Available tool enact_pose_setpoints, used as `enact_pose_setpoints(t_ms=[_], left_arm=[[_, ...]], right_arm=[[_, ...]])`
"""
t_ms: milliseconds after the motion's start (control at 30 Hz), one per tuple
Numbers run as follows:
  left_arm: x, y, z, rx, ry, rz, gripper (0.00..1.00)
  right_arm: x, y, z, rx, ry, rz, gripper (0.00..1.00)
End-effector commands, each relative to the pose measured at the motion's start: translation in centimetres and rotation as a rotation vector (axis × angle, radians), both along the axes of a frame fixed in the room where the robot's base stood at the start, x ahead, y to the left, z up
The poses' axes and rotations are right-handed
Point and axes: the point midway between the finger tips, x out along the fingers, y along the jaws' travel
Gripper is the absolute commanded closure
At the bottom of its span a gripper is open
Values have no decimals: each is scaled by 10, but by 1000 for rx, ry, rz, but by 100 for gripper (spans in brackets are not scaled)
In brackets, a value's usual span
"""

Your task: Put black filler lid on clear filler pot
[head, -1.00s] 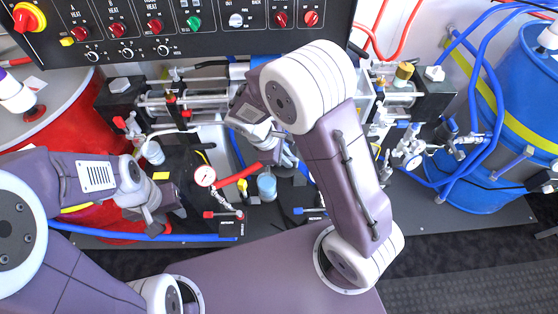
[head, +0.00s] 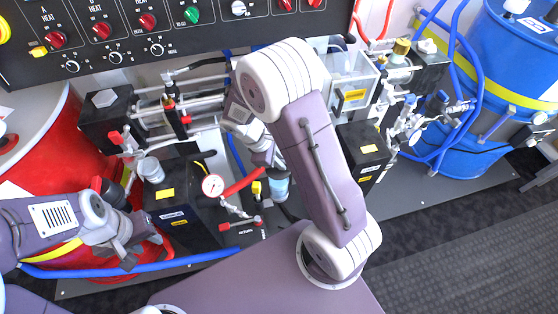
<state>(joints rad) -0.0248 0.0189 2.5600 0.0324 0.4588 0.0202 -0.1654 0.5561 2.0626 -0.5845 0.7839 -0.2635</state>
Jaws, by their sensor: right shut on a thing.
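A clear filler pot (head: 279,188) with bluish contents stands among the black pump parts at the middle, just below my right gripper. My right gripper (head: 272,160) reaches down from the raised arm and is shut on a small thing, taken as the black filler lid. The lid is largely hidden by the fingers and wrist, and I cannot tell whether it touches the pot. My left gripper (head: 146,252) is empty, with its fingers apart, low at the left in front of the black box.
Another clear pot (head: 151,169) stands at the left beside a black box (head: 185,205). A pressure gauge (head: 213,185) and red-handled valve stand left of the middle pot. A red drum (head: 45,165) and blue drum (head: 515,75) flank the machine. The control panel (head: 200,30) overhangs the back.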

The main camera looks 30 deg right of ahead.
Motion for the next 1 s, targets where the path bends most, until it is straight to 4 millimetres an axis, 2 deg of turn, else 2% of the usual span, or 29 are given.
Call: enact_pose_setpoints(t_ms=[33, 200, 400, 1000], left_arm=[[0, 0, -12, 0, 0, 0, 64], [0, 0, -37, 0, 0, 0, 64], [0, 0, -58, 0, 0, 0, 64], [0, 0, -61, 0, 0, 0, 64]], right_arm=[[0, 0, -12, 0, 0, 0, 100], [0, 0, -36, 0, 0, 0, 100], [0, 0, -56, 0, 0, 0, 100], [0, 0, -60, 0, 0, 0, 100]])
